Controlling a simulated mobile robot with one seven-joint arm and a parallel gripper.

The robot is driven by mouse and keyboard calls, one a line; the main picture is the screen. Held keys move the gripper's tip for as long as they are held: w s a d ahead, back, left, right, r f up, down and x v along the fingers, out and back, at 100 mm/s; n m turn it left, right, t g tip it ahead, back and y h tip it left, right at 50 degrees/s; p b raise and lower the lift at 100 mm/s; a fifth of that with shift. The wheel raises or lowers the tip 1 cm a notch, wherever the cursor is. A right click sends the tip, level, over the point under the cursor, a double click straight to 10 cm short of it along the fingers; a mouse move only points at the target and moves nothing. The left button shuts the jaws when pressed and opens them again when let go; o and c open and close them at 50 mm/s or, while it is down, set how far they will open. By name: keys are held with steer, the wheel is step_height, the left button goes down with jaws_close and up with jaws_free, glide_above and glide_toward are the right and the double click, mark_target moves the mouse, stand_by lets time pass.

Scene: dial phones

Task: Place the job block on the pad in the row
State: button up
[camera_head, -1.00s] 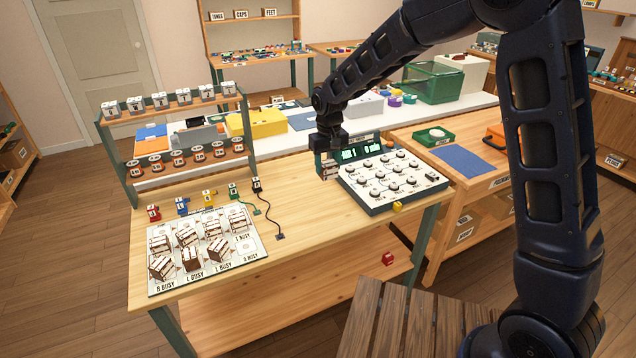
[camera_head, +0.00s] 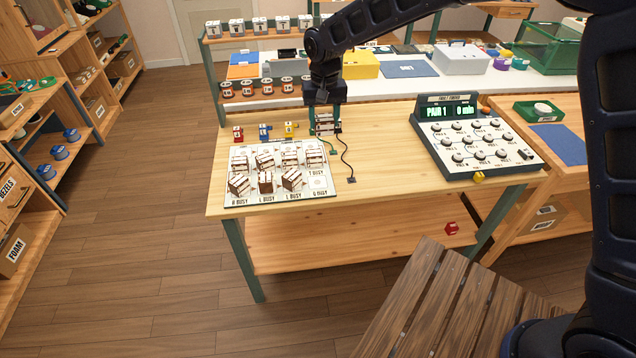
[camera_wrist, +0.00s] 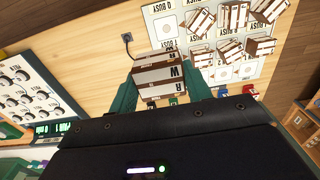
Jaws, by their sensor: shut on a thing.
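My gripper (camera_head: 326,120) is shut on the job block, a white and brown layered block (camera_head: 325,129). The block shows between my green fingers in the wrist view (camera_wrist: 163,73), with the letters R and W on it. I hold it near the back right corner of the white pad board (camera_head: 230,197); how high it hangs is hard to tell. The board carries several similar blocks (camera_head: 265,181), some tilted, on pads with labels ending in BUSY. The pad marked Q BUSY (camera_head: 318,183) at the front right is bare, and it also shows in the wrist view (camera_wrist: 168,25).
Red, blue and yellow small pieces (camera_head: 264,131) stand behind the board. A black cable (camera_head: 347,160) lies just right of it. The tester (camera_head: 478,140) with dials reads PAIR 1 and 0 min. A two-tier rack (camera_head: 262,93) stands behind.

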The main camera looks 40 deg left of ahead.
steer(key=shift+s+a, duration=0.35)
steer(key=shift+s, duration=0.25)
steer(key=shift+s+a+f, duration=0.1)
steer(key=shift+s+f, duration=0.1)
step_height(320, 180, down, 20)
steer(key=shift+r, duration=0.2)
steer(key=shift+f, duration=0.1)
steer(key=o, duration=0.7)
step_height(320, 180, up, 12)
steer(key=shift+r, duration=0.1)
